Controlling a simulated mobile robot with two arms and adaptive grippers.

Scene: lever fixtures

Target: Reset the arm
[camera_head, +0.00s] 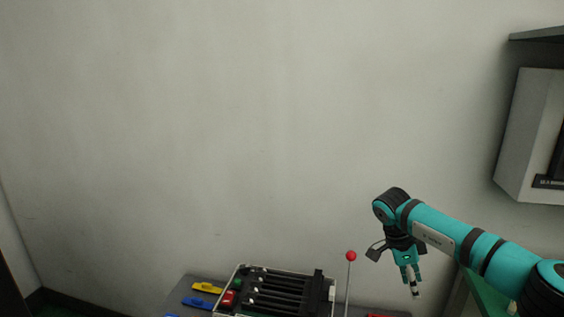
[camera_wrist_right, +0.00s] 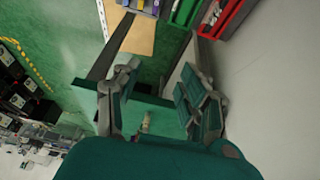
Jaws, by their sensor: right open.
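My right gripper (camera_head: 412,287) hangs pointing down at the end of the teal arm, to the right of the lever fixture in the head view. In the right wrist view my right gripper (camera_wrist_right: 160,112) shows its two fingers apart with nothing held between them. A thin lever with a red ball knob (camera_head: 351,256) stands upright at the fixture's right side, apart from the gripper and to its left. The black slotted fixture (camera_head: 285,291) sits on a grey table. The lever's lower end is cut off by the frame edge. My left gripper is not in view.
A grey-white box (camera_head: 535,135) is on the right wall. Green (camera_wrist_right: 184,12) and red (camera_wrist_right: 219,18) bins show in the wrist view.

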